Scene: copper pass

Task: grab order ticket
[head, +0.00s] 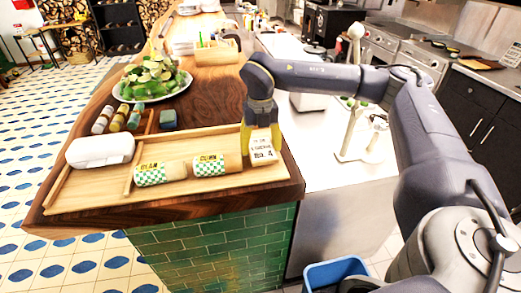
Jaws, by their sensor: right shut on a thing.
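The order ticket (262,153) is a small white slip with dark print, "NO. 4" legible at its bottom. It hangs below my right gripper (262,126), over the right end of the wooden tray. The right gripper points down and is shut on the ticket's upper part, hiding its top edge. I cannot tell whether the ticket's lower edge touches the tray or counter. My left gripper is not in view.
The wooden tray (90,197) holds wraps labelled "BEAN" (158,173) and "CUMN" (216,163), and a white box (100,151). Behind are small bottles (119,117) and a plate of limes (152,83). A white stand (355,95) is right of the gripper; a blue bin (335,271) is below.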

